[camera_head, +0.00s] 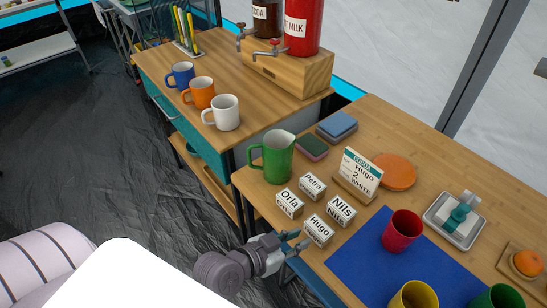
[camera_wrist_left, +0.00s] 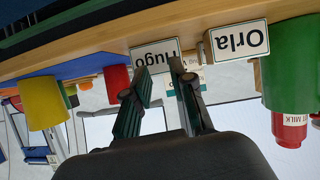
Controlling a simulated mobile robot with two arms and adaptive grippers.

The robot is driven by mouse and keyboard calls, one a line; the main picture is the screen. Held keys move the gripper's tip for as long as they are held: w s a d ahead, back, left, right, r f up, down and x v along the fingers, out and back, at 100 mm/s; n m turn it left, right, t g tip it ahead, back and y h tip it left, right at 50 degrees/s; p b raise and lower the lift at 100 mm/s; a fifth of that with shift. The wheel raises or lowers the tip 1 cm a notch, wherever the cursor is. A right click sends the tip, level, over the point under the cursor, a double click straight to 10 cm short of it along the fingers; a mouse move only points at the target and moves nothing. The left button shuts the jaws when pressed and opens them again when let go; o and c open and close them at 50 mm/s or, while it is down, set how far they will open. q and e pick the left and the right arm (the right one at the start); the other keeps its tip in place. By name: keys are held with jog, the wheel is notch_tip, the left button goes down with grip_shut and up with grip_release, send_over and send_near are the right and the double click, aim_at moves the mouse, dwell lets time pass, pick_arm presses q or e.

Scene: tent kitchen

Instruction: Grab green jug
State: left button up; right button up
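The green jug (camera_head: 276,158) stands upright near the left corner of the right wooden table, its handle facing left. In the left wrist view, which is upside down, part of the green jug (camera_wrist_left: 291,65) shows at the right edge. My left gripper (camera_head: 299,240) is at the table's front edge, below the name blocks and apart from the jug. In the wrist view my left gripper (camera_wrist_left: 162,72) has its fingers apart with nothing held, in front of the Hugo block (camera_wrist_left: 155,55). My right gripper is not in view.
Name blocks Orla (camera_head: 289,203), Petra (camera_head: 312,186), Nils (camera_head: 340,211) and Hugo (camera_head: 318,231) stand between gripper and jug. Sponges (camera_head: 312,148) lie behind the jug.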

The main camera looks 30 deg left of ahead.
aim_at(250, 163)
pick_arm(q)
jog(key=w+r+t, duration=0.1)
jog(key=w+a+r+n+t, duration=0.1)
jog(key=t, duration=0.1)
jog(key=shift+w+a+r+y, duration=0.2)
jog(key=shift+w+y, duration=0.1)
jog(key=shift+y, duration=0.1)
jog(key=a+n+t+y, duration=0.1)
jog(key=w+a+n+t+y, duration=0.1)
jog(key=a+r+y, duration=0.1)
jog(key=shift+w+a+n+t, duration=0.2)
jog(key=shift+a+n+t, duration=0.2)
jog(key=s+a+f+n+g+y, duration=0.1)
jog(key=s+a+f+n+y, duration=0.1)
jog(key=a+n+y, duration=0.6)
jog(key=w+a, duration=0.1)
jog(key=w, duration=0.1)
jog(key=w+a+m+y, duration=0.1)
jog(key=w+a, duration=0.1)
jog(key=w, duration=0.1)
jog(key=w+a+m, duration=0.1)
jog(key=w+a, duration=0.1)
jog(key=shift+w+a+y+p, duration=0.2)
jog(key=shift+a+y+p, duration=0.05)
jog(key=shift+y+p, duration=0.05)
jog(key=shift+x, duration=2.75)
jog(key=shift+d+r, duration=0.15)
grip_shut()
